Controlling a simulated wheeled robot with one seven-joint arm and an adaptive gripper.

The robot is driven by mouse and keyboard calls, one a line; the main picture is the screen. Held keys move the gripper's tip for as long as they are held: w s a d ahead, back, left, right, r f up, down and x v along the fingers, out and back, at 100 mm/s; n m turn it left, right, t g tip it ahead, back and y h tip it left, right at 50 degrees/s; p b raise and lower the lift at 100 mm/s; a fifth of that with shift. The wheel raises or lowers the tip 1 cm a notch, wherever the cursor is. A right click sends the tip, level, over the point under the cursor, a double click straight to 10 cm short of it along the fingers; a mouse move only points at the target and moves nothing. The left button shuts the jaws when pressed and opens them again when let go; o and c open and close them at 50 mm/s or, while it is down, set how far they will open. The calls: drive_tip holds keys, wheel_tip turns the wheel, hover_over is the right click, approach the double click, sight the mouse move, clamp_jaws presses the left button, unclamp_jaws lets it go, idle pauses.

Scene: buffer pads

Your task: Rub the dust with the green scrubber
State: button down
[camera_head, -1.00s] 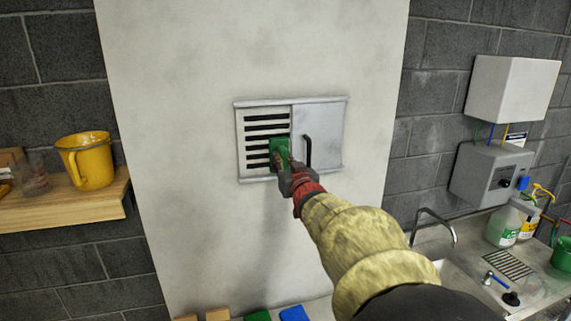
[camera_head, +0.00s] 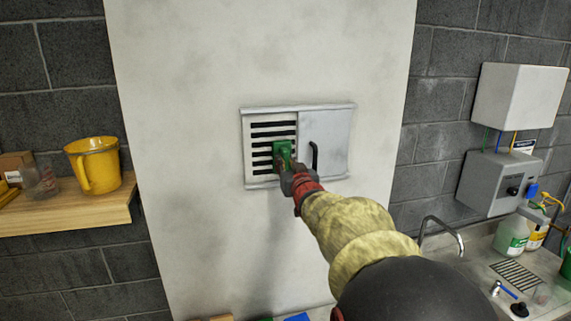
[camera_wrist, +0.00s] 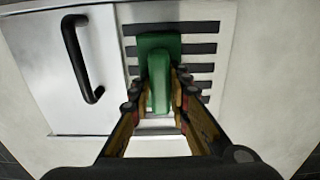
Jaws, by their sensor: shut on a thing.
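The green scrubber (camera_head: 283,150) is held in my gripper (camera_head: 291,172) in front of the slotted vent (camera_head: 262,133) on the white wall panel (camera_head: 220,60). In the wrist view, my gripper (camera_wrist: 158,100) is shut on the handle of the green scrubber (camera_wrist: 158,48), whose head lies over the slots. I cannot tell if the scrubber touches the vent. Faint grey smudges, perhaps dust, show on the wall panel around the vent. A sliding metal door (camera_head: 330,140) with a black handle (camera_head: 314,157) covers the vent's right half; the handle also shows in the wrist view (camera_wrist: 78,60).
A wooden shelf (camera_head: 60,216) at left holds a yellow jug (camera_head: 95,165). At right are a sink tap (camera_head: 445,235), bottles (camera_head: 512,233) and a white wall box (camera_head: 522,97). A blue block (camera_head: 297,317) lies at the panel's foot. The panel around the vent is clear.

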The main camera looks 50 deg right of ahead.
drive_tip(key=shift+x, duration=1)
drive_tip(key=shift+s, duration=0.1)
drive_tip(key=shift+s+d+r+p, duration=0.1)
drive_tip(key=shift+s+d+p, duration=0.35)
drive_tip(key=shift+d+p, duration=0.2)
drive_tip(key=shift+s+d+r+p, duration=0.1)
drive_tip(key=shift+s+d+p, duration=0.4)
drive_tip(key=shift+d, duration=0.2)
drive_tip(key=shift+f, duration=0.1)
drive_tip(key=shift+s, duration=0.1)
